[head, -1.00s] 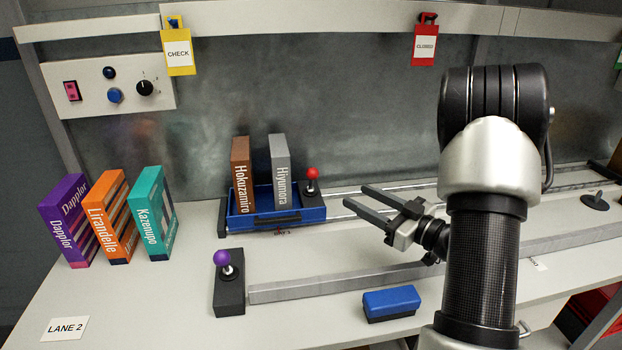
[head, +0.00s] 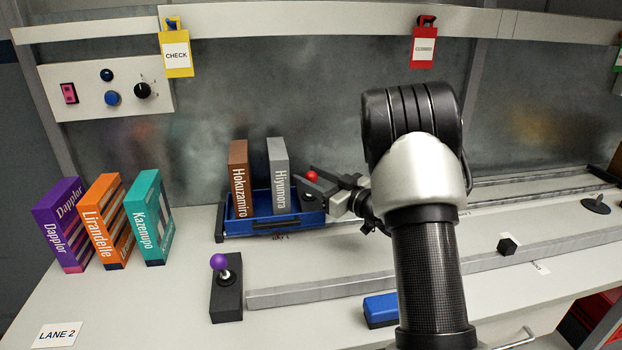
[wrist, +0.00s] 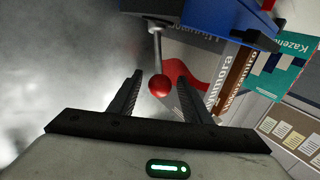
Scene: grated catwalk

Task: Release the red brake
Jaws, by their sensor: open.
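The red brake is a lever with a red ball knob (head: 312,176) at the right end of a blue tray (head: 288,224). In the wrist view its red ball (wrist: 159,87) sits on a thin metal stem, between my two fingers or just at their tips. My gripper (head: 306,182) is open around the knob in the head view, the fingers pointing left. In the wrist view the gripper (wrist: 160,80) shows a gap on each side of the ball. The lever's base is partly hidden by the fingers in the head view.
The tray holds a brown box (head: 239,180) and a grey box (head: 279,175), close left of the knob. A purple-knobbed lever (head: 219,262) stands in front. Purple, orange and teal boxes (head: 152,218) stand left. A blue block (head: 380,310) lies near the front edge.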

